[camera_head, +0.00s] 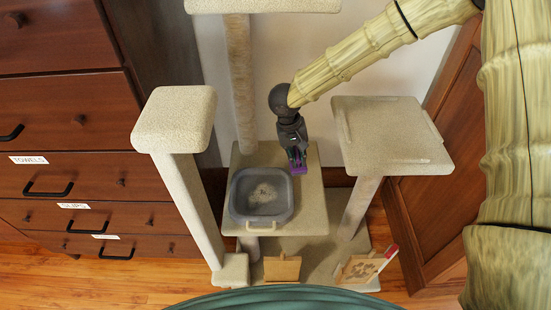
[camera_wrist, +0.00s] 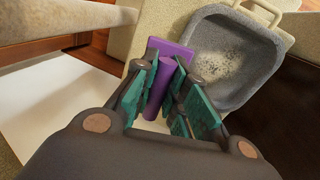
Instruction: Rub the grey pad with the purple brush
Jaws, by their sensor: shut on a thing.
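The purple brush (camera_head: 300,170) is held in my gripper (camera_head: 297,157), above the right side of the middle shelf. In the wrist view the brush (camera_wrist: 166,80) has a handle between the teal fingers of my gripper (camera_wrist: 176,92) and a wider flat end beyond them. The grey tub-like thing (camera_head: 236,190) lies on that shelf, left of my gripper, with a pale handle at its front. Its grey floor has a light, speckled patch. It also shows in the wrist view (camera_wrist: 225,62), right of the brush and apart from it. I see no separate flat grey pad.
The shelf (camera_head: 312,215) belongs to a beige carpeted stand. A tall post (camera_head: 175,120) stands left, a raised platform (camera_head: 385,135) right, and a shelf above. Small wooden boards (camera_head: 282,268) stand low in front. Drawers (camera_head: 70,110) are at left.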

